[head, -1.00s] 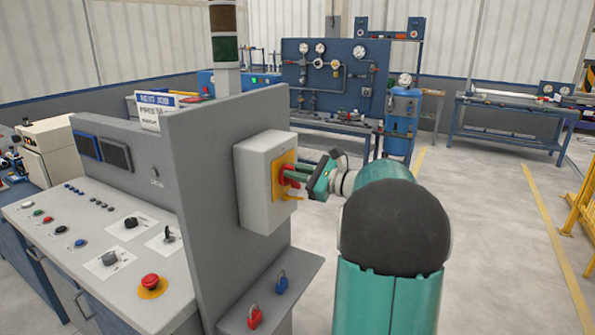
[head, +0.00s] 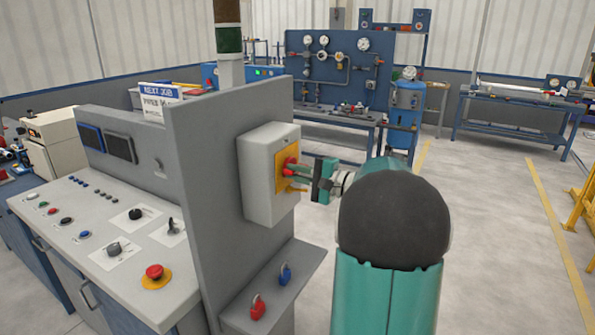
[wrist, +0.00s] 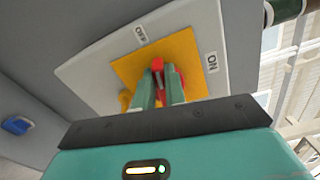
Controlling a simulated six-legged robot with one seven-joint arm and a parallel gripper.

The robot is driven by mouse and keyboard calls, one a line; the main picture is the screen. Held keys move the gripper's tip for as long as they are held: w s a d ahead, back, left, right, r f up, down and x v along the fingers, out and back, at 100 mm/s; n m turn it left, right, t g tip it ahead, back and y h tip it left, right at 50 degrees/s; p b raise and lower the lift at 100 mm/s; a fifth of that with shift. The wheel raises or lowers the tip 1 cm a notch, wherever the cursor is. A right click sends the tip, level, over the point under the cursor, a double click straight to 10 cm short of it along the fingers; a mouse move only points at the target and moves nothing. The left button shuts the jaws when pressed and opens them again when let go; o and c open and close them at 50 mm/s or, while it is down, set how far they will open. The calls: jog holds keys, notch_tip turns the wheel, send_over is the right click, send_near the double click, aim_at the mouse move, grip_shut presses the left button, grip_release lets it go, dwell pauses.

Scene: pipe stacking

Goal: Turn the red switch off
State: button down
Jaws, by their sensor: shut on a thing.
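The red switch (head: 290,167) is a rotary handle on a yellow plate (head: 282,178) on the side of a grey box (head: 256,190). In the wrist view the red handle (wrist: 158,66) shows between my two green fingers. An OFF label (wrist: 140,33) is at the plate's top left edge and an ON label (wrist: 212,62) at its right. My gripper (head: 301,171) is shut on the red handle; its fingers also show in the wrist view (wrist: 160,90). The fingers hide part of the handle, so its exact pointing is hard to tell.
The box is mounted on an upright grey panel (head: 205,150) beside a control desk (head: 60,235). A small shelf below holds a red padlock (head: 257,308) and a blue padlock (head: 285,275). The floor right of my arm is clear up to a yellow railing (head: 582,215).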

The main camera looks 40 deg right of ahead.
jog(key=shift+s+f+n, duration=0.1)
jog(key=shift+f+n, duration=0.2)
jog(key=shift+n, duration=0.8)
jog(key=c, duration=1.5)
grip_release()
jog(key=shift+o, duration=0.2)
jog(key=v, duration=1.3)
jog(key=shift+s, duration=0.4)
